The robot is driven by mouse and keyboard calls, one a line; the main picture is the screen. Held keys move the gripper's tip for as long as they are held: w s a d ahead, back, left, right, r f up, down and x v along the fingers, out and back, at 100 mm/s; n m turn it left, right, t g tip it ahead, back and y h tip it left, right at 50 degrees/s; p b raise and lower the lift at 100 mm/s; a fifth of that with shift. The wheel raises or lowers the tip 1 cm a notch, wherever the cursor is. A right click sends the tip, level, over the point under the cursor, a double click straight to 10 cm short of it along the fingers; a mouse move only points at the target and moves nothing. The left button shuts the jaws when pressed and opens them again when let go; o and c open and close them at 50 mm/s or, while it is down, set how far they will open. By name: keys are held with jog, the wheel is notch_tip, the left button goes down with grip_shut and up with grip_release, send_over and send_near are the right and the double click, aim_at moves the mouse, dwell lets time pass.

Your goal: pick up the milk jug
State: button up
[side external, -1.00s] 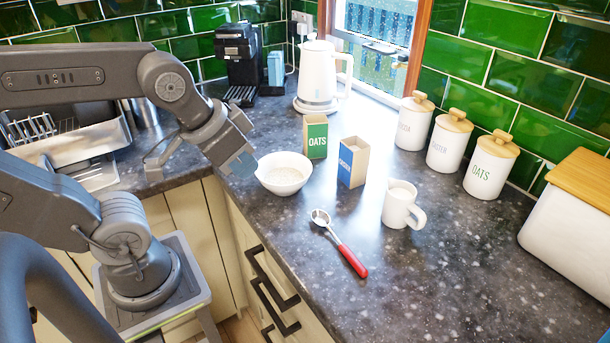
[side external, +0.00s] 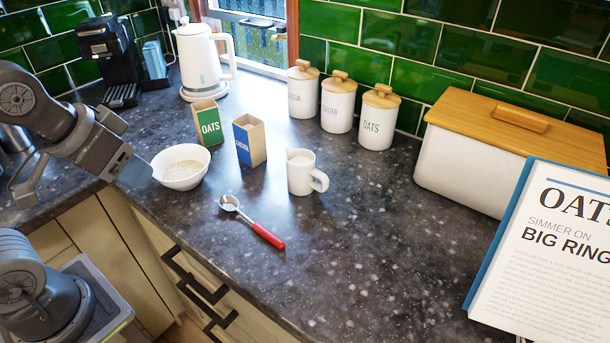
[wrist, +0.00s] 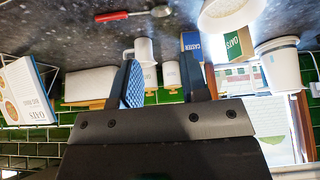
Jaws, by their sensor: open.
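The milk jug (side external: 299,175) is a small white jug with a handle on its right side and pale contents. It stands upright on the dark counter, right of a blue carton. In the wrist view, which is upside down, the jug (wrist: 144,49) shows beyond the fingers, near the left finger. My gripper (side external: 76,190) is open and empty at the left, next to the white bowl and well apart from the jug. Its two spread fingers (wrist: 160,70) also show in the wrist view.
A white bowl (side external: 181,180), green oats carton (side external: 208,123) and blue carton (side external: 249,142) stand left of the jug. A red-handled spoon (side external: 254,224) lies in front. Canisters (side external: 339,105), a kettle (side external: 201,62) and a bread bin (side external: 470,170) line the back. A recipe book (side external: 550,250) stands right.

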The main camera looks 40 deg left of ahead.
jog(key=o, duration=0.6)
jog(key=shift+c, duration=0.2)
